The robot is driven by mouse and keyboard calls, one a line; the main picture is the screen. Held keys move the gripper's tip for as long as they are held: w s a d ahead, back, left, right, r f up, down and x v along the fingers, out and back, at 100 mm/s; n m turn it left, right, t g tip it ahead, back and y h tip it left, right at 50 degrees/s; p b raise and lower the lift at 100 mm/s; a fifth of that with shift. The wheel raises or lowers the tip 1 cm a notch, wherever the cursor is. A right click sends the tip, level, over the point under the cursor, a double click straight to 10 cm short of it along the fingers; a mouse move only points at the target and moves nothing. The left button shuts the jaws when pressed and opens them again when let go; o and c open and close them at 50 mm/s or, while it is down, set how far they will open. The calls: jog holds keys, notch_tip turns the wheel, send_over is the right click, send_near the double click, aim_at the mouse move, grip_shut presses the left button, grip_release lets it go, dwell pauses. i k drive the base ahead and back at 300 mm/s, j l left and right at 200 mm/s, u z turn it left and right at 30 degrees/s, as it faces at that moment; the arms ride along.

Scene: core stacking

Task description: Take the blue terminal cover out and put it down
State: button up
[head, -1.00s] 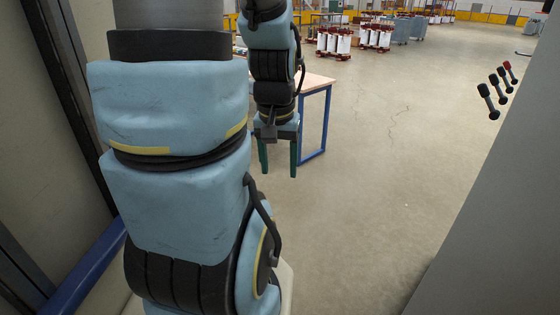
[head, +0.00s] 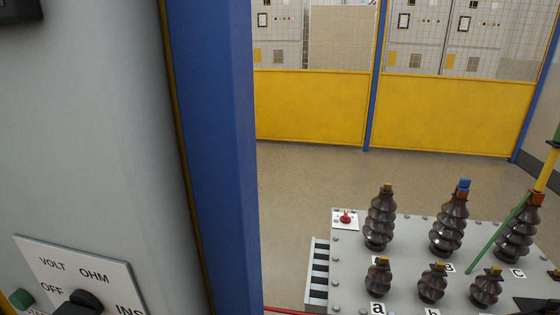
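A small blue terminal cover (head: 464,186) sits on top of the dark ribbed bushing (head: 449,226) marked B, the middle one of the back row. The bushing stands upright on a grey tank lid (head: 400,226) at the lower right of the head view. My gripper is not in this view.
Bushing A (head: 380,222) has a brass top. Bushing C (head: 515,236) has an orange-red top, with a green rod (head: 500,232) and a yellow rod (head: 548,166) beside it. Shorter bushings (head: 432,285) stand in front. A blue post (head: 215,150) and a grey panel (head: 90,130) fill the left.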

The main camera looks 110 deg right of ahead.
aim_at(464, 184)
jog(key=j+z, duration=0.15)
jog(key=z, duration=1.95)
jog(key=i+z, duration=0.1)
jog(key=z, duration=0.85)
